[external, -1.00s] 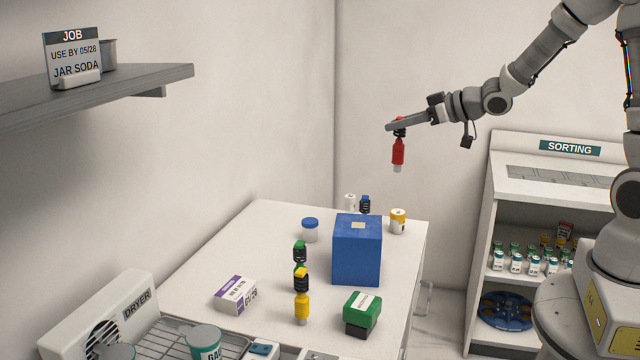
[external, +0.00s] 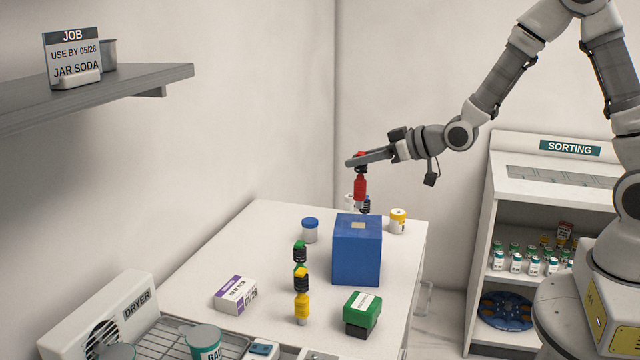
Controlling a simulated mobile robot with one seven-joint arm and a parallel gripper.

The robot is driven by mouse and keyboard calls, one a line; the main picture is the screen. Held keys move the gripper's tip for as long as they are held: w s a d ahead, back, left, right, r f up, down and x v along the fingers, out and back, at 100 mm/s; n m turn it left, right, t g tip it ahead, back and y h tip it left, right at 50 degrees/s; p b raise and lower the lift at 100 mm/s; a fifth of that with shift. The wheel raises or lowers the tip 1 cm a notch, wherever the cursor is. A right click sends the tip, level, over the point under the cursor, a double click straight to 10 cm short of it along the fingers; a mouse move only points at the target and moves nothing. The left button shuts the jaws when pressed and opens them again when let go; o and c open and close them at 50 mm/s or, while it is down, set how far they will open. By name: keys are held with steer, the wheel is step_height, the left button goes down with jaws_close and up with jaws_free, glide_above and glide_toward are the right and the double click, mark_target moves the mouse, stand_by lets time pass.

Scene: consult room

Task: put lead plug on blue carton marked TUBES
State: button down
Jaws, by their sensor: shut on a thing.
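On the white table (external: 260,255) are a blue-lidded jar (external: 310,230), a yellow-banded jar (external: 398,220), a purple-and-white box (external: 235,295) and a green box (external: 362,312). Other small containers stand behind the carton, partly hidden. A sorting shelf (external: 545,180) stands at the right.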

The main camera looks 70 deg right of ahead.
mark_target(361, 177)
steer(key=shift+f+p, duration=0.35)
steer(key=shift+f, duration=1.7)
steer(key=shift+f+b, duration=0.25)
steer(key=shift+b, duration=0.1)
steer(key=c, duration=0.5)
jaws_free()
steer(key=shift+r, duration=0.1)
steer(key=shift+r, duration=0.1)
